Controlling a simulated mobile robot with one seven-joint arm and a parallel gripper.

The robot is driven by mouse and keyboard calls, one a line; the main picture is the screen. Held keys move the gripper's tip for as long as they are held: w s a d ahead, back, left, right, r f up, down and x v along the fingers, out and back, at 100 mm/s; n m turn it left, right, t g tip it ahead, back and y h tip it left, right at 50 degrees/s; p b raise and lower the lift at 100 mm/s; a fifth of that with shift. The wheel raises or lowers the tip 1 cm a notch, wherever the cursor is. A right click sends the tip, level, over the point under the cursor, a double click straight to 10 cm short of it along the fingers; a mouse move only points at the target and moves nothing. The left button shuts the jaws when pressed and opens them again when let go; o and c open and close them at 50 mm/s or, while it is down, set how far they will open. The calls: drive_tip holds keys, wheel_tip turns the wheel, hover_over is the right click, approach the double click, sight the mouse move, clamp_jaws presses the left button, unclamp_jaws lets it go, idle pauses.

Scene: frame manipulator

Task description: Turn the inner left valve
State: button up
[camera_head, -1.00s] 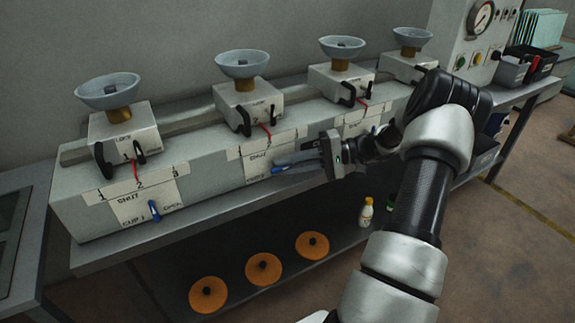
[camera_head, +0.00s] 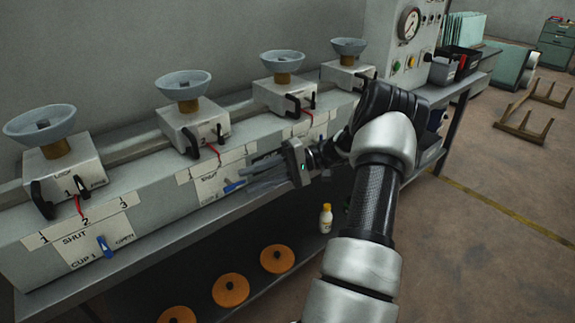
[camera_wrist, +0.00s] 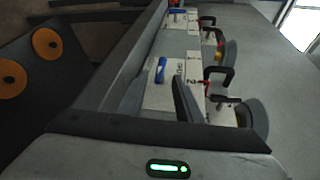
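Blue valve handles sit on the front of a long grey housing (camera_head: 150,212). The second from the left, the inner left valve (camera_head: 234,187), is on a white "SHUT" label below the box marked 2. My gripper (camera_head: 252,178) is just right of this handle, its fingers pointing left toward it. In the wrist view the handle (camera_wrist: 160,70) lies ahead, between two dark, spread fingers (camera_wrist: 155,100). The gripper looks open and empty; whether it touches the handle cannot be told. The handle of cup 1 (camera_head: 104,246) stands to the left. My arm hides part of the right end.
Boxes with black clamps and grey cups (camera_head: 183,85) line the housing top. Orange discs (camera_head: 230,290) and a small white bottle (camera_head: 326,218) are on the lower shelf. A gauge panel (camera_head: 408,40) stands at the right. Open floor lies right of the bench.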

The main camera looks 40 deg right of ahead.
drive_tip(key=v, duration=1.3)
drive_tip(key=shift+d+r+p, duration=0.15)
drive_tip(key=shift+d+p, duration=0.1)
drive_tip(key=shift+p, duration=0.1)
